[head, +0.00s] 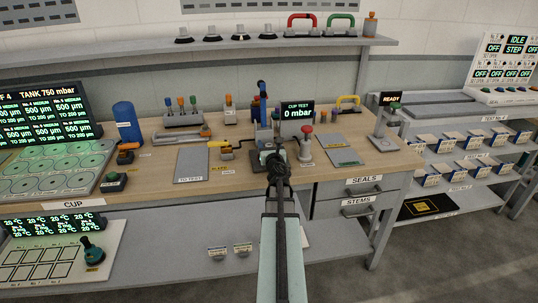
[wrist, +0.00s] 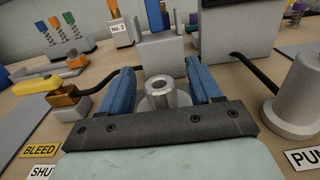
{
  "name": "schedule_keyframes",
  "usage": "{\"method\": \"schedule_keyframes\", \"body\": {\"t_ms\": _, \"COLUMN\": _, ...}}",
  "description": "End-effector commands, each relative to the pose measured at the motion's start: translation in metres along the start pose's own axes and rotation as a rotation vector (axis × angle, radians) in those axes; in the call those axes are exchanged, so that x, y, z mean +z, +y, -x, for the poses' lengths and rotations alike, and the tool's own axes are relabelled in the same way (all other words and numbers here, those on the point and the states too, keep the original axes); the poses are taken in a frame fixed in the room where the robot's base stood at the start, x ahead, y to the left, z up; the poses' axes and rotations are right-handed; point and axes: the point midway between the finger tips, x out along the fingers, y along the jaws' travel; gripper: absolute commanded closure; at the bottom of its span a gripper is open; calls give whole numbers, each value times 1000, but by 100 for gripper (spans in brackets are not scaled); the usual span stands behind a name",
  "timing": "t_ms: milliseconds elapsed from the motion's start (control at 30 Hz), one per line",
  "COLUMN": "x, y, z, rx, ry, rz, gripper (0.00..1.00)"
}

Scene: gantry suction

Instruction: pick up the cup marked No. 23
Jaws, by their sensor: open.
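No marking that clearly reads No. 23 shows in either view. In the wrist view, a small holder with an orange top (wrist: 121,35) bears a label reading about "No. 2"; any further digit is unclear. My gripper (wrist: 163,70) is open, with blue fingers on both sides of a short grey metal fitting (wrist: 164,98) with a hole in its top. I cannot tell whether the fingers touch it. In the head view my gripper (head: 272,158) is low over the bench middle, in front of the CUP TEST display (head: 297,112); my arm hides part of the spot.
A grey upright block (wrist: 160,52) stands just behind the fitting. A yellow-handled valve (wrist: 62,92) is at left, a grey pump body (wrist: 297,95) at right, with black hoses nearby. A rack of coloured stems (head: 182,118) stands at back left. A grey mat (head: 191,164) lies bare.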

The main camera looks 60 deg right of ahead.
Motion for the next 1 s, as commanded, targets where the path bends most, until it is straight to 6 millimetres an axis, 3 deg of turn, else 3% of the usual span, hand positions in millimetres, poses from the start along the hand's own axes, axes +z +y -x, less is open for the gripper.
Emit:
{"method": "schedule_keyframes", "body": {"t_ms": 133, "x": 0, "y": 0, "z": 1, "rx": 0, "ry": 0, "rz": 0, "gripper": 36}}
{"method": "schedule_keyframes", "body": {"t_ms": 800, "x": 0, "y": 0, "z": 1, "rx": 0, "ry": 0, "rz": 0, "gripper": 100}}
{"method": "schedule_keyframes", "body": {"t_ms": 1000, "x": 0, "y": 0, "z": 1, "rx": 0, "ry": 0, "rz": 0, "gripper": 100}}
